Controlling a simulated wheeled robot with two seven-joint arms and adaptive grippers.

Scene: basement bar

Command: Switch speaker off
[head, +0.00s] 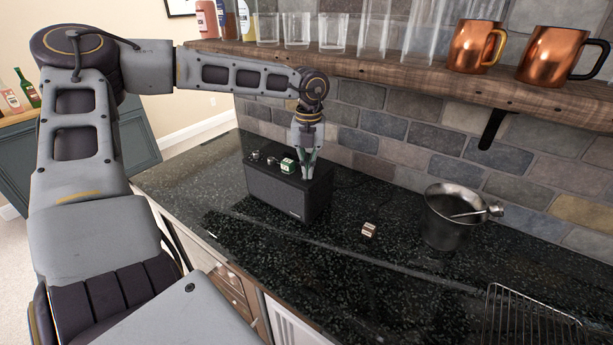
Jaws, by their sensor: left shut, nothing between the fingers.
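The speaker (281,194) is a black box standing on the dark speckled counter near the tiled wall. Knobs (262,158) and a small green-and-white item show on its top. My left gripper (306,177) points down at the right part of the speaker's top, with its fingers shut and empty. Its tips are at or very near the top surface; I cannot tell whether they touch. Any switch under the fingertips is hidden or too small to make out. My right gripper is not in view.
A metal bucket (446,222) with a utensil stands right of the speaker. A small light-coloured block (369,230) lies between them. A wire rack (530,318) is at the lower right. A wooden shelf (400,75) with glasses and copper mugs (561,56) hangs above the counter.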

